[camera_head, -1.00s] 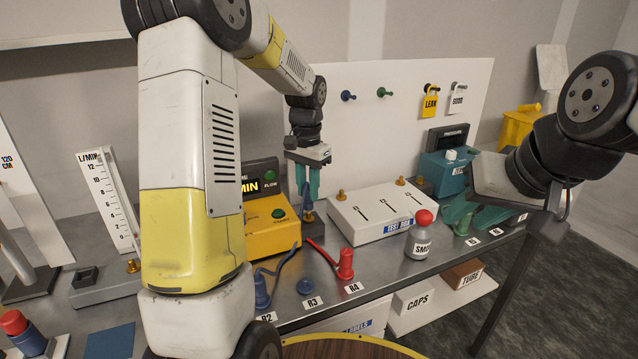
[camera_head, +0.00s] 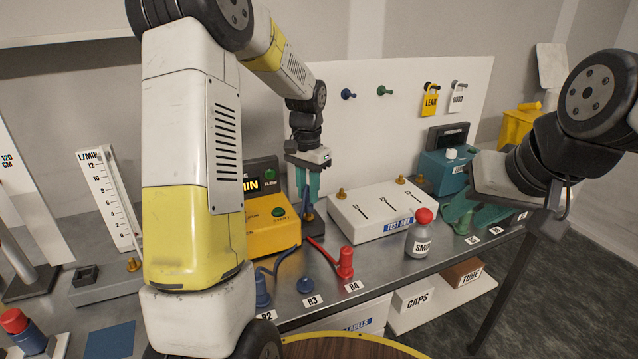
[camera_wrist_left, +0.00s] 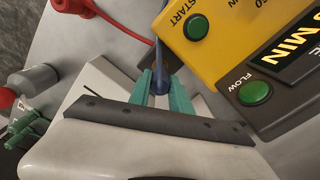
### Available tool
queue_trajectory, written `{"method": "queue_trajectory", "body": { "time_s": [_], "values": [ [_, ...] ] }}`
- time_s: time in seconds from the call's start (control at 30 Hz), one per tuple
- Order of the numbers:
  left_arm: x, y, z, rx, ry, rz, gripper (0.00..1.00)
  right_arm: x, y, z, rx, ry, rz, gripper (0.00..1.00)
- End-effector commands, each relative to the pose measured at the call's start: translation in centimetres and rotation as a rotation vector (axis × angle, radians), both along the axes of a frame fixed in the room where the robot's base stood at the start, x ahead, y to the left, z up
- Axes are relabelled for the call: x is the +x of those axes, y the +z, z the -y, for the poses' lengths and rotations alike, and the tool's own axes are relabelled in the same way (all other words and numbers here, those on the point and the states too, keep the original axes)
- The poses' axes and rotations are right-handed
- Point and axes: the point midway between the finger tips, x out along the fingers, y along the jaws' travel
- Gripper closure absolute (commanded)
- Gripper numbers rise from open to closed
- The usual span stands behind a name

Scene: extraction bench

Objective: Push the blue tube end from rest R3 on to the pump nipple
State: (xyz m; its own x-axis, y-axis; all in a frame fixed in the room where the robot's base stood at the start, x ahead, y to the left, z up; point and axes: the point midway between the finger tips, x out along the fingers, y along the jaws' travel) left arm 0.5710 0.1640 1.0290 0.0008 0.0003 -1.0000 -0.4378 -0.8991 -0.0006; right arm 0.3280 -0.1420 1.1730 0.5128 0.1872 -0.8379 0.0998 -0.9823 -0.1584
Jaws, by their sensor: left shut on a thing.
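My left gripper (camera_head: 308,188) is shut on the blue tube end (camera_head: 307,203). It holds the end upright beside the yellow pump (camera_head: 270,235), just above or at the small brass nipple (camera_head: 308,217) on a dark block at the pump's right side. I cannot tell whether the end is on the nipple. In the left wrist view the blue end (camera_wrist_left: 160,86) sits between the teal fingers, with its tube running away.
A red tube (camera_head: 322,250) runs from R4 (camera_head: 345,264) towards the pump. A blue fitting (camera_head: 262,290) stands at R2. The white test box (camera_head: 380,212) is right of my left gripper. A red-capped smoke bottle (camera_head: 420,238) stands in front of the box.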

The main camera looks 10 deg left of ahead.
Motion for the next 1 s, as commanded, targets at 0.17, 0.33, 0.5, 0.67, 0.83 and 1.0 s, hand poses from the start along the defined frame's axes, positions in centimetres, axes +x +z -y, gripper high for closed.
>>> {"method": "queue_trajectory", "body": {
  "time_s": [0.17, 0.33, 0.5, 0.67, 0.83, 1.0],
  "values": [
    [-0.1, -0.5, 0.0, 0.0, 0.0, -0.002, 1.0, 0.0, 0.0, 0.0, 0.0, 0.0, 0.0, 0.64],
    [-0.1, -1.0, 0.0, 0.0, 0.0, -0.002, 1.0, 0.0, 0.0, 0.0, 0.0, 0.0, 0.0, 0.64],
    [0.0, -1.4, 0.0, 0.0, 0.0, -0.002, 1.0, 0.0, 0.0, 0.0, 0.0, 0.0, 0.0, 0.64],
    [-0.1, -1.8, 0.0, 0.0, 0.0, -0.002, 1.0, 0.0, 0.0, 0.0, 0.0, 0.0, 0.0, 0.64],
    [0.0, -1.8, 0.0, 0.0, 0.0, -0.001, 0.5, 0.0, 0.0, 0.0, 0.0, 0.0, 0.0, 0.64],
    [0.0, -1.8, 0.0, 0.0, 0.0, -0.001, 0.5, 0.0, 0.0, 0.0, 0.0, 0.0, 0.0, 0.64]
  ]
}}
